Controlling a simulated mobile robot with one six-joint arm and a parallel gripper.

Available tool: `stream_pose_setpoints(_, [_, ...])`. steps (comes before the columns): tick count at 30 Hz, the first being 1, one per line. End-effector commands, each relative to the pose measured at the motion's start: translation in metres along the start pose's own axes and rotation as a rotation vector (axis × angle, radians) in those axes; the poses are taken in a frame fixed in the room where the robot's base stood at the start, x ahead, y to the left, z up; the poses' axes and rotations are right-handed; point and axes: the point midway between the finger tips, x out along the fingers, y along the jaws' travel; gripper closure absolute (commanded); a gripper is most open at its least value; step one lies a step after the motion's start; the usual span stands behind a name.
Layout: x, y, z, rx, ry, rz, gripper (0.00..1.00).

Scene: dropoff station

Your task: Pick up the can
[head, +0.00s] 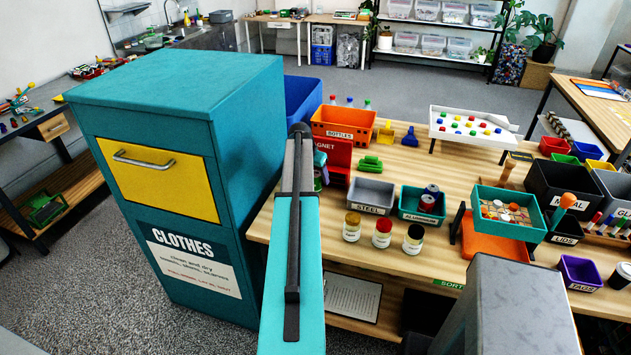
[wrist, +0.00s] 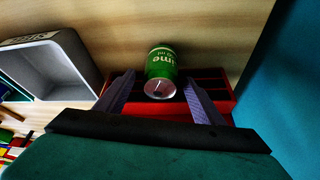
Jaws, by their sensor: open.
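The can (wrist: 162,68) is green with pale lettering and a silver end facing the camera. In the wrist view it sits between the fingertips of my gripper (wrist: 161,84). The two fingers are spread, with a gap on each side of the can, and nothing is clamped. In the head view my arm covers most of that spot, and only a small green part of the can (head: 318,182) shows beside the arm.
A red magnet bin (head: 340,160) stands close to the can. The grey steel bin (head: 371,194) and several jars (head: 382,232) are to the right on the wooden table. The teal clothes box (head: 180,100) stands to the left, close to my arm.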

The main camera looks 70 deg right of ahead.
Motion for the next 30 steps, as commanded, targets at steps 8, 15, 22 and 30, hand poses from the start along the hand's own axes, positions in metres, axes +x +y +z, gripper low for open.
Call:
stream_pose_setpoints(8, [0.0047, 0.0, 0.0006, 0.0, 0.0, 0.0, 0.38])
stream_pose_setpoints(15, [0.0043, -0.0002, 0.0006, 0.0, 0.0, 0.0, 0.38])
stream_pose_setpoints(22, [0.0042, -0.0002, 0.0006, -0.001, 0.0, 0.0, 0.51])
stream_pose_setpoints(30, [0.0041, -0.0003, 0.0006, -0.001, 0.0, 0.0, 0.81])
